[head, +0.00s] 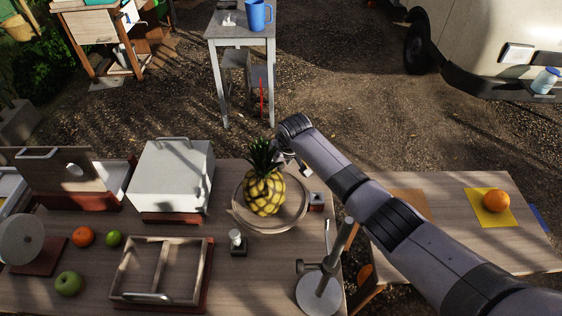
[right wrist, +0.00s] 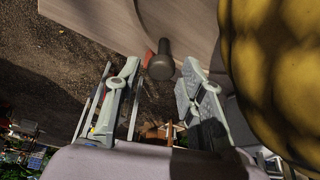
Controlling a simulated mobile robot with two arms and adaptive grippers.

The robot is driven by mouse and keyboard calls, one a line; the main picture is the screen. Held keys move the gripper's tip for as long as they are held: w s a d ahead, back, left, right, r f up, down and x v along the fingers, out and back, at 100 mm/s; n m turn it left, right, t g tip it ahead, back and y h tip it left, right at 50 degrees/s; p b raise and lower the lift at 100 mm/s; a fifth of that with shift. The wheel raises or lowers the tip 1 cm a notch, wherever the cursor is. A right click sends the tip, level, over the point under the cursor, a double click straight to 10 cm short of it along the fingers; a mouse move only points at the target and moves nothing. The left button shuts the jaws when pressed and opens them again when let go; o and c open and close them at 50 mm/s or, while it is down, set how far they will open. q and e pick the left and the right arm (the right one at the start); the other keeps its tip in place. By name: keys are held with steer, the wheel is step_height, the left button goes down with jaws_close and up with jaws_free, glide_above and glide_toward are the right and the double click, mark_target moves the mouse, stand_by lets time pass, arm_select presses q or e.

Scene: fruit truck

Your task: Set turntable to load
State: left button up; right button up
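The turntable (head: 289,222) is a round wooden disc with a raised rim near the table's right end. A pineapple (head: 265,196) stands upright on it and fills the right side of the right wrist view (right wrist: 275,70). My right gripper (head: 301,168) is just right of and behind the pineapple, partly hidden by its own arm. In the right wrist view my right gripper (right wrist: 160,78) is open. A dark round-ended knob (right wrist: 160,66) shows between its fingertips, by the disc's edge; contact cannot be told. My left gripper is not in view.
A white box (head: 170,178), a wooden frame (head: 205,272) and loose fruit lie left. An orange (head: 496,201) rests on a yellow square on the right table.

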steer(key=shift+o, duration=0.5)
steer(key=v, duration=1.2)
steer(key=shift+f, duration=0.1)
